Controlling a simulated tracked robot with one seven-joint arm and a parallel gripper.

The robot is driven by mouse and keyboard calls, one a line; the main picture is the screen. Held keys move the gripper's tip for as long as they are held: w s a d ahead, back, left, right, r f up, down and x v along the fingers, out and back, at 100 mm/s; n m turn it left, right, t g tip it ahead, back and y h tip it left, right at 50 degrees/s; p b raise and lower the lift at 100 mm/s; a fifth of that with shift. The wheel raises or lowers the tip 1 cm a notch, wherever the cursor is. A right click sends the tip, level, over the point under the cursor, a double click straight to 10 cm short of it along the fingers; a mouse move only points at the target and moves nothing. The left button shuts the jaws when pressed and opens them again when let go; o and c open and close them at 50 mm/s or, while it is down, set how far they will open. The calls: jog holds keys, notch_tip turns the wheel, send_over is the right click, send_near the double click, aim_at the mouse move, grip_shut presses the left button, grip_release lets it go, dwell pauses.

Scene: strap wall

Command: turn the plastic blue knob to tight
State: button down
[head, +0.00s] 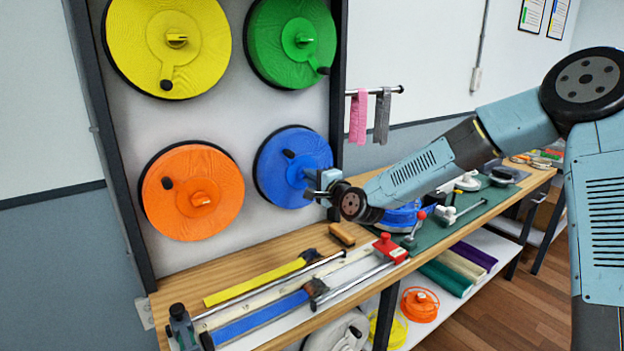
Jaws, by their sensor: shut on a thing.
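A round blue disc (278,180) with a black rim hangs at the lower right of the pale wall panel. A small black handle (289,154) sticks out of its upper part. The blue knob (296,174) is at the disc's middle, largely hidden by my gripper. My gripper (309,182) reaches in from the right, against the front of the disc, and is shut on the blue knob. The knob's angle and any markings cannot be made out.
Yellow (130,45), green (270,50) and orange (220,178) discs share the panel. Below, a wooden workbench (168,292) carries straps, metal bars and a red-ended clamp (390,247). Pink (358,118) and grey (382,115) cloths hang on a rail right of the panel.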

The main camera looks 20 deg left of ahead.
jog(key=c, duration=1.4)
grip_release()
jog(key=shift+w+d+f, duration=0.1)
jog(key=shift+d+f, duration=0.1)
jog(key=shift+f, duration=0.05)
jog(key=shift+o, duration=1.2)
jog(key=shift+a+r, duration=0.1)
jog(key=v, duration=1.3)
jog(key=shift+s+d, duration=0.25)
jog(key=shift+s, duration=0.05)
